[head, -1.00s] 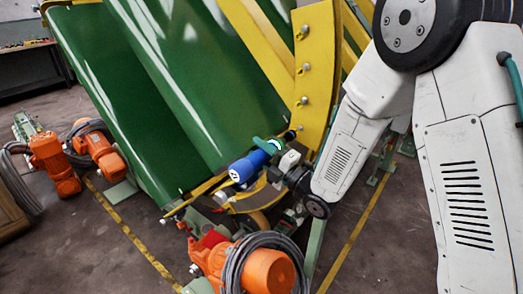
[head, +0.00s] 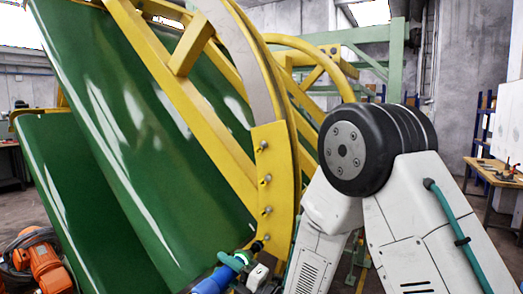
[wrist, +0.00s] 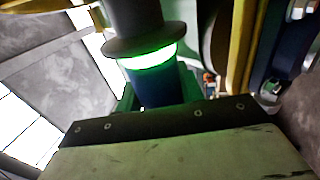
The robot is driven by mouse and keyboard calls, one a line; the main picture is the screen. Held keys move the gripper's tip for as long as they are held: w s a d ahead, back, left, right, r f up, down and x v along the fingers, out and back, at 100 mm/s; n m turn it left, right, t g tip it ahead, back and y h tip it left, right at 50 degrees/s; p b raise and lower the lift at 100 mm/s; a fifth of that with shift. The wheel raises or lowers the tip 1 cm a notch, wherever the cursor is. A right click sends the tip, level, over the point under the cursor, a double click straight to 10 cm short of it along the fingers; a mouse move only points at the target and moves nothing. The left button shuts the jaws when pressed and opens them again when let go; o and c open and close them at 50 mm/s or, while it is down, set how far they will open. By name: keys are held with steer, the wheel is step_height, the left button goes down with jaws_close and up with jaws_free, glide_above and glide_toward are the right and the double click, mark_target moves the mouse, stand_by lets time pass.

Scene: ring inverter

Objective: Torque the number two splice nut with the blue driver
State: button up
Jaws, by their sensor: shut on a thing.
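The blue driver (head: 214,280) is at the bottom edge of the head view, with a teal-green section towards its tip. My gripper (head: 254,271) is shut on it, partly cut off by the frame. The driver's tip is close to the lowest nut (head: 257,246) on the yellow splice plate (head: 283,185); I cannot tell if they touch. Several nuts run up the plate, including one in the middle (head: 265,180) and the top one (head: 263,145). No nut numbers are legible. In the wrist view the driver (wrist: 145,62) shows a lit green ring above my gripper (wrist: 165,120).
The yellow ring frame (head: 185,95) and large green panels (head: 110,150) fill the left and middle. An orange motor (head: 45,268) stands on the floor at lower left. A workbench (head: 497,178) stands at the right.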

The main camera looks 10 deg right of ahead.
stand_by(0.7)
steer(key=s+a+r, duration=0.1)
steer(key=r, duration=1.4)
steer(key=s+a+r, duration=0.1)
steer(key=a+r, duration=0.1)
steer(key=r, duration=1.2)
steer(key=shift+s+r, duration=0.15)
steer(key=shift+r, duration=0.2)
steer(key=w+d, duration=0.3)
steer(key=w, duration=0.2)
steer(key=shift+d, duration=0.4)
steer(key=shift+w+d, duration=0.8)
steer(key=shift+w, duration=0.15)
stand_by(1.3)
